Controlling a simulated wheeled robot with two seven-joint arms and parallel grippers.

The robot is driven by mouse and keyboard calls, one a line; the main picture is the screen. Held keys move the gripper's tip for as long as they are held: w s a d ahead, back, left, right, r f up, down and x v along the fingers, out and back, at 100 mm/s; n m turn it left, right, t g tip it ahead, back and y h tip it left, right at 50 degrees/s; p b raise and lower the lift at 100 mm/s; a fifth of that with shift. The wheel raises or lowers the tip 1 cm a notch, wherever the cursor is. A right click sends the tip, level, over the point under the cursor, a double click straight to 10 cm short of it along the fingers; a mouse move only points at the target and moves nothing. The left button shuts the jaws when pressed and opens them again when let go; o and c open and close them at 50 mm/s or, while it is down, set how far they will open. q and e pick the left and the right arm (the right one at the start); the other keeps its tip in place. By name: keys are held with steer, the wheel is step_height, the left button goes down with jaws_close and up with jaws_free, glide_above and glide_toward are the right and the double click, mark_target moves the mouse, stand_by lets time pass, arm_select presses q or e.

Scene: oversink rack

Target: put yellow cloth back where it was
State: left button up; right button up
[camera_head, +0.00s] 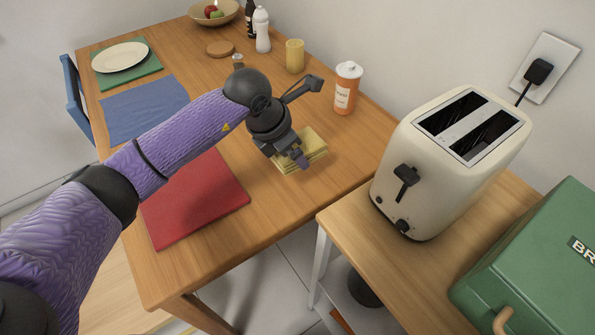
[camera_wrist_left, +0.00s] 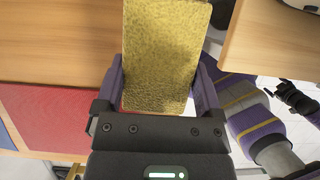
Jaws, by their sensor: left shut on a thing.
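The yellow cloth (camera_head: 312,148) is a folded, square stack near the right edge of the wooden table. My left gripper (camera_head: 296,156) points down over it and is shut on its near side. In the left wrist view the cloth (camera_wrist_left: 165,50) sits between the two purple fingers and extends out past them. I cannot tell whether its underside touches the table.
A red mat (camera_head: 195,202) lies left of the cloth. An orange-and-white canister (camera_head: 346,90) and a yellow cup (camera_head: 295,57) stand behind it. A cream toaster (camera_head: 445,160) and a green bread box (camera_head: 540,265) stand on a separate counter, across a gap.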

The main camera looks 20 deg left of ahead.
mark_target(275, 162)
arm_select(q)
step_height(275, 162, down, 10)
steer(key=b, duration=0.4)
steer(key=shift+s+f, duration=0.1)
steer(key=shift+r, duration=0.2)
steer(key=shift+f, duration=0.1)
arm_select(e)
steer(key=shift+g, duration=0.3)
steer(key=f, duration=0.1)
steer(key=s+f, duration=0.1)
steer(key=d+f, duration=0.1)
steer(key=shift+s+f, duration=0.3)
steer(key=shift+s, duration=0.05)
arm_select(q)
steer(key=o, duration=1.2)
arm_select(e)
steer(key=shift+a, duration=0.2)
